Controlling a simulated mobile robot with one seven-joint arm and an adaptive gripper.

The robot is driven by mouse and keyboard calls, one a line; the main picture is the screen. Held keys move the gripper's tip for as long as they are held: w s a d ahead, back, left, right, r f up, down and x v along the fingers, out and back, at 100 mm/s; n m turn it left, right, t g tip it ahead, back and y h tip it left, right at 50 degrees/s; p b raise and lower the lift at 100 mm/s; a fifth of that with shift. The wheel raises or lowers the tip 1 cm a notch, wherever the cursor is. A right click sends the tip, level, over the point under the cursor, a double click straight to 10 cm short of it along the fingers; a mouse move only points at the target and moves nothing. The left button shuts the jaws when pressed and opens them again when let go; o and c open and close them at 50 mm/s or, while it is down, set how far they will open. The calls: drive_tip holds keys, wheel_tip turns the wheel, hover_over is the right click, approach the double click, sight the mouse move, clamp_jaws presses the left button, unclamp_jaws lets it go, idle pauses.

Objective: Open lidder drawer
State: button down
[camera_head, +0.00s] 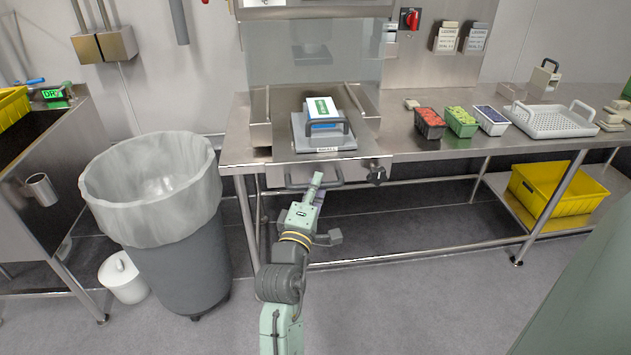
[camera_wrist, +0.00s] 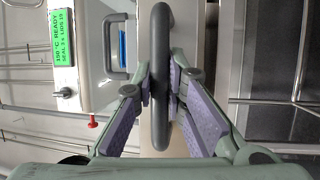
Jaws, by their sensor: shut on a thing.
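The lidder (camera_head: 365,98) stands on the steel table, with a white and green display box above a grey plate with a dark handle. Its drawer front (camera_head: 350,166) is below, facing me. My gripper (camera_head: 316,181) reaches up to the drawer front from below. In the wrist view, the dark drawer handle (camera_wrist: 160,45) runs between the purple finger pads of my gripper (camera_wrist: 161,88), and the fingers are closed around it. The display box with its green label (camera_wrist: 67,37) shows at upper left there. How far the drawer is out is hard to tell.
A lined grey bin (camera_head: 170,255) stands left of my arm. A dark knob (camera_head: 376,174) is right of the drawer handle. Red, green and blue-purple food trays (camera_head: 462,122) and a white perforated tray (camera_head: 548,121) sit on the table at right. A yellow crate (camera_head: 550,195) is below.

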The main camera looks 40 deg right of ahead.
idle(0.3)
drive_tip(key=c, duration=1.6)
unclamp_jaws()
drive_tip(key=shift+s+a, duration=0.1)
drive_tip(key=shift+a, duration=0.05)
drive_tip(key=v, duration=1.2)
